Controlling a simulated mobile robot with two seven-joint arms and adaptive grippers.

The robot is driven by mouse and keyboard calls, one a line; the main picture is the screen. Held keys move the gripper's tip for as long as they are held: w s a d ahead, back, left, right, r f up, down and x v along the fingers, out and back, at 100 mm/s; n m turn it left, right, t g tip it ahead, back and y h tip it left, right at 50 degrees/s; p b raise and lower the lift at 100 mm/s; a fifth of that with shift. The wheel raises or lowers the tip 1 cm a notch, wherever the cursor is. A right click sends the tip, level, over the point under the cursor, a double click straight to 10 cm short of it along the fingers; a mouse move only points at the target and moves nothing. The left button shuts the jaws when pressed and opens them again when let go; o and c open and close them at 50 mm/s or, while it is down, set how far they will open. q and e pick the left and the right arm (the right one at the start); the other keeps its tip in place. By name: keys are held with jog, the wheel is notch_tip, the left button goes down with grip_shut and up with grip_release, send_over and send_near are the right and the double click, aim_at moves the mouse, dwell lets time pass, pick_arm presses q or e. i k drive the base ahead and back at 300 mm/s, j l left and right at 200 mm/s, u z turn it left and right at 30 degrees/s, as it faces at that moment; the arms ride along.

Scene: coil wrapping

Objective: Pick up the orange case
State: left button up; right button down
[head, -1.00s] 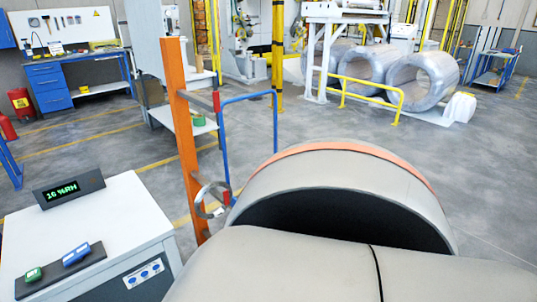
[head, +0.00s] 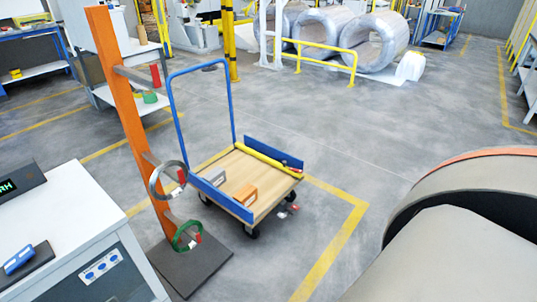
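A small orange object (head: 245,195) that looks like the orange case lies on the wooden deck of a blue-handled cart (head: 228,165), near its front side. A similar grey piece (head: 217,179) is just left of it. Neither of my grippers shows in the head view.
A yellow tube (head: 268,160) lies along the cart's right side. An orange post (head: 128,120) with rings on its arms stands left of the cart on a dark base. A white cabinet (head: 70,225) is at lower left, a large grey coil (head: 465,180) at right.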

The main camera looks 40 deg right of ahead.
aim_at(247, 196)
jog(key=z, duration=1.05)
jog(key=i+l, duration=0.4)
jog(key=i+l+u, duration=0.15)
jog(key=i+l, duration=0.2)
jog(key=l, duration=0.15)
jog(key=i+l, duration=0.35)
jog(key=l, duration=0.2)
jog(key=i+l+u, duration=0.15)
jog(key=i+l, duration=0.2)
jog(key=l, duration=0.15)
jog(key=i+l, duration=0.55)
jog(key=i, duration=0.3)
jog(key=u, duration=0.05)
